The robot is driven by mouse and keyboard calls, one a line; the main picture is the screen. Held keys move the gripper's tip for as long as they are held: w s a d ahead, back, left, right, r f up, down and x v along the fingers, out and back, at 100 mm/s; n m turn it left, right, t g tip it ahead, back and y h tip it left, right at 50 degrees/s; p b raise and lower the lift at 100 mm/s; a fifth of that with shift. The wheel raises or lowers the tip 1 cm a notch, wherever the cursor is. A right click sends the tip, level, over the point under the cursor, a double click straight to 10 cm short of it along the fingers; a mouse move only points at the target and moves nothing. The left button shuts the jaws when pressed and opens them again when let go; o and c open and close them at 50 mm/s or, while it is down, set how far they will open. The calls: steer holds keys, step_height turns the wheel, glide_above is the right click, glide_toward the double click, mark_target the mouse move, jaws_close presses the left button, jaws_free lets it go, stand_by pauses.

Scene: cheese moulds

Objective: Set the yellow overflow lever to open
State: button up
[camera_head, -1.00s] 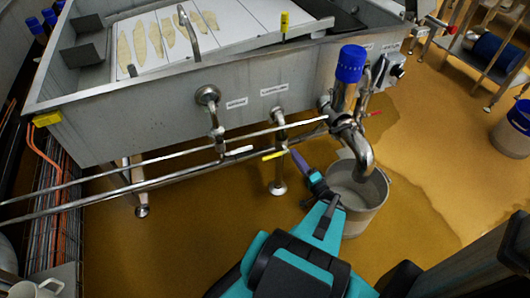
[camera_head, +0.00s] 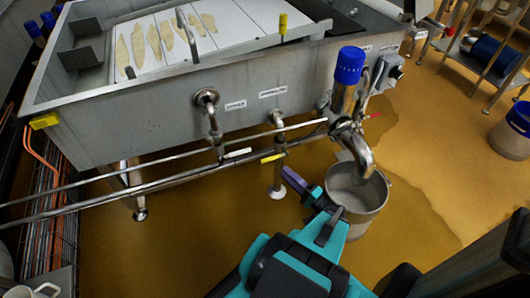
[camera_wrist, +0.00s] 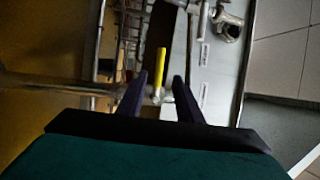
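The yellow overflow lever (camera_head: 273,157) sits on the pipe under the steel tank's labelled outlet (camera_head: 277,118), and it lies nearly level, along the rail. My gripper (camera_head: 286,174) is just below and right of the lever in the head view, with its purple fingers pointing up toward it. In the wrist view the yellow lever (camera_wrist: 161,62) stands lengthwise, ahead of and between the fingertips. My gripper (camera_wrist: 160,82) is open there, with a gap between its fingers. No contact with the lever shows.
A white lever (camera_head: 237,153) is to the left. A grey bucket (camera_head: 362,200) stands under the steel spout (camera_head: 362,160), close to my gripper's right. Steel rails (camera_head: 160,182) run along the tank (camera_head: 160,130). The wet floor in front is open.

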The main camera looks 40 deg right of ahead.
steer(key=w+r+b, duration=0.2)
steer(key=w, duration=1.1)
steer(key=shift+w+r+b, duration=0.25)
steer(key=shift+w+b, duration=0.05)
steer(key=shift+b, duration=0.05)
steer(key=shift+a, duration=0.1)
jaws_close()
steer(key=shift+s, duration=0.15)
stand_by(0.4)
